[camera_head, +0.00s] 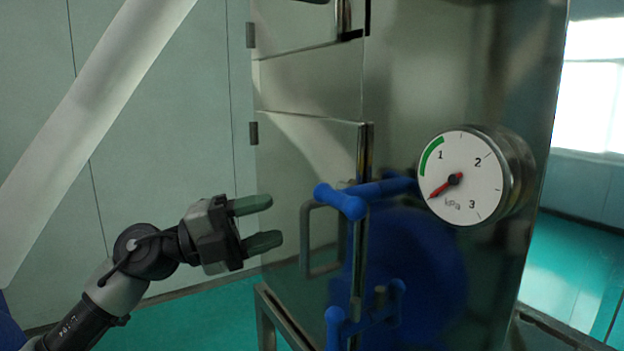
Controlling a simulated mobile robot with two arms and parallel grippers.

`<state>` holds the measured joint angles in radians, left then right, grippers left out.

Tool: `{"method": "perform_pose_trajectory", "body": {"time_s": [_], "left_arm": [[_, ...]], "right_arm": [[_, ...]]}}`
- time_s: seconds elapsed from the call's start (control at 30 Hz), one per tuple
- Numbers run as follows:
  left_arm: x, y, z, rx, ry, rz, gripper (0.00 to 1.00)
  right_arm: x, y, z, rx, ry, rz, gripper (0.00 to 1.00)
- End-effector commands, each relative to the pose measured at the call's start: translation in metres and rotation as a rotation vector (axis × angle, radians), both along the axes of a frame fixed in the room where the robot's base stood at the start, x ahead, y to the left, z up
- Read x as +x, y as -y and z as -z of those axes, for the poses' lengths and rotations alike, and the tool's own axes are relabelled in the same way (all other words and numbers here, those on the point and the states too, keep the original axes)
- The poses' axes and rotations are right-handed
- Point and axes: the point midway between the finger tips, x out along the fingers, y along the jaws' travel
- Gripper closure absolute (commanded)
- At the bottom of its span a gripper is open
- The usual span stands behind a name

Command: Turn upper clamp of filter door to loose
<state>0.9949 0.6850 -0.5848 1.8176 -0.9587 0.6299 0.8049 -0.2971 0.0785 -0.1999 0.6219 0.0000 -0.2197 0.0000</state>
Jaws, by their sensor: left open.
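The filter door (307,165) is a metal panel on the front of a steel cabinet, and it looks closed. The upper clamp (345,199) is a blue T-shaped handle at the door's right edge, beside a metal pull handle (306,240). A lower blue clamp (338,322) sits below it. My left gripper (263,222) is open and empty, its two greenish fingers pointing right. In the picture it is left of the upper clamp and pull handle, apart from both. My right gripper is not in view.
A round pressure gauge (461,178) sticks out from the cabinet (420,75) right of the clamps. Another panel (300,75) is above the door. A metal stand (268,318) is under the cabinet. The green floor (190,325) at lower left looks clear.

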Motion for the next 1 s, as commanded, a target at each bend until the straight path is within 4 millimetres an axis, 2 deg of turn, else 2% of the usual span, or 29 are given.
{"method": "perform_pose_trajectory", "body": {"time_s": [0.07,0.17,0.7,1.0], "left_arm": [[-0.012,0.004,-0.011,0.041,0.036,0.016,0.51],[-0.015,0.01,-0.016,0.056,0.047,0.022,0.51],[0.006,0.095,-0.033,0.05,0.046,0.022,0.51],[0.009,0.109,-0.032,0.05,0.046,0.019,0.51]], "right_arm": [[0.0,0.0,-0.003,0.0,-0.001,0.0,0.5],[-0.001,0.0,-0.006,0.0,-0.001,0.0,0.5],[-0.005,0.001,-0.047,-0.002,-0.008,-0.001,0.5],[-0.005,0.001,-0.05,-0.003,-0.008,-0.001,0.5]]}}
